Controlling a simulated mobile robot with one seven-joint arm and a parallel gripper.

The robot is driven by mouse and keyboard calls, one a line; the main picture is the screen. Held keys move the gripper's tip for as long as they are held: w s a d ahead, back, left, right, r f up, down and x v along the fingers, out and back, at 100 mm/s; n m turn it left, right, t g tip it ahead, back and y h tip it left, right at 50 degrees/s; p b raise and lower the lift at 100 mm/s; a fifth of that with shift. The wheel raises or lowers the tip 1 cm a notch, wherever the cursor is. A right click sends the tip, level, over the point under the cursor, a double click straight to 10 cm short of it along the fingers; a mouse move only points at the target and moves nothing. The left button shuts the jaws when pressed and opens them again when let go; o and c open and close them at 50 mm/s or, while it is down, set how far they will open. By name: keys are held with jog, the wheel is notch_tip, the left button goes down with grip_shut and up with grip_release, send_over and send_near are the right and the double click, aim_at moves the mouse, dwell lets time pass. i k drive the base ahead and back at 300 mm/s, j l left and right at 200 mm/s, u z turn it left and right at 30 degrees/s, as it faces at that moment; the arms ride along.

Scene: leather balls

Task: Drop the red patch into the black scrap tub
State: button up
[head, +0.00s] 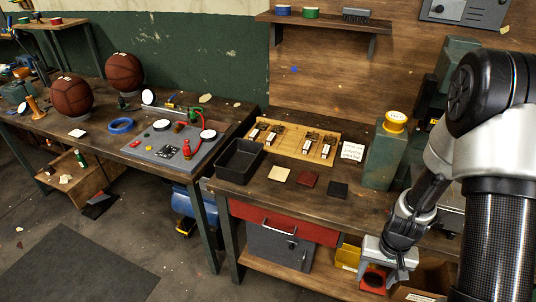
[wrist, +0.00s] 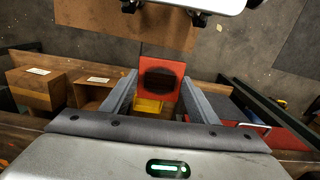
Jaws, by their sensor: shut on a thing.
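My gripper (wrist: 160,84) is shut on a red square piece (wrist: 146,64) with a dark round centre, held between the fingertips. In the head view this piece (head: 373,271) is low at the right, in front of the bench. A flat dark red patch (head: 308,180) lies on the bench top between a cream patch (head: 279,174) and a black patch (head: 338,189). The black scrap tub (head: 240,176) stands open on the bench to their left. It looks empty. My gripper is right of and below the tub and the flat patches.
A wooden board with metal clips (head: 293,142) lies behind the patches. A green machine base (head: 382,160) with a yellow spool (head: 396,121) stands right of them. A yellow bin (head: 348,254) is on the lower shelf near my gripper. The bench's front edge lies between gripper and tub.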

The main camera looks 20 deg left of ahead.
aim_at(246, 165)
jog(key=j+z, duration=0.45)
jog(key=j, duration=0.5)
jog(key=k+j, duration=0.1)
jog(key=j, duration=0.4)
jog(key=j+z, duration=0.15)
jog(key=j, duration=0.3)
